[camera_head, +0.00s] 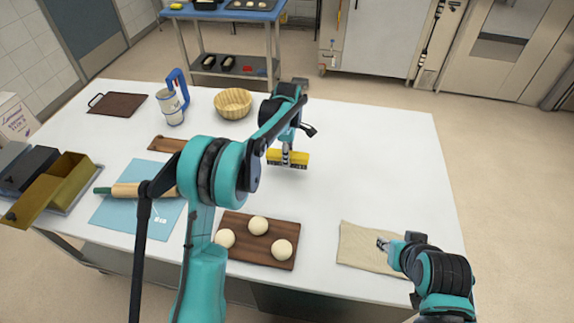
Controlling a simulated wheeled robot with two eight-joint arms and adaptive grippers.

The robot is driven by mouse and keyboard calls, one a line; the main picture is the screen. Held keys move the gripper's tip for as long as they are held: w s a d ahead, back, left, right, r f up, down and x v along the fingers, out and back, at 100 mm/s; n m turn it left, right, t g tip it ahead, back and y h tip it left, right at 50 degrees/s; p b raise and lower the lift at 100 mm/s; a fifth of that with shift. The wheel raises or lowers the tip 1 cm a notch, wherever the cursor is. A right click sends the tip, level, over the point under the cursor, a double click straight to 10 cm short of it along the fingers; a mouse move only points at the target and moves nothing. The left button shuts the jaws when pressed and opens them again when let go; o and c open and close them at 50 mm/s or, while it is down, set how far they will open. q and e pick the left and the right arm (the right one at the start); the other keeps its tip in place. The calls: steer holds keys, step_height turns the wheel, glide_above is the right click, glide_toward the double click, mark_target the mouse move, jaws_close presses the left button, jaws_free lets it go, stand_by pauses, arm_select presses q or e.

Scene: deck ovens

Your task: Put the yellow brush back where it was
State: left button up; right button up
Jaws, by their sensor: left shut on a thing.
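The yellow brush (288,159) is near the middle of the white table, below my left gripper (287,146). My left gripper is shut on the brush from above. Whether the brush touches the tabletop or hangs just over it, I cannot tell. My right gripper (383,243) is at the right front, over or on a beige cloth (358,249). Its fingers are too small to tell open from shut.
A dark board (232,256) with three dough balls lies at the front. A wicker bowl (233,103), a jug (173,105) and a brown tray (117,104) stand behind. A rolling pin (126,190) lies on a blue mat (150,217) at left. The table's right rear is clear.

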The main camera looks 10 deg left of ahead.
arm_select(q)
step_height(320, 180, down, 4)
steer(key=shift+f+b, duration=0.1)
steer(key=shift+b, duration=0.55)
steer(key=o, duration=1.1)
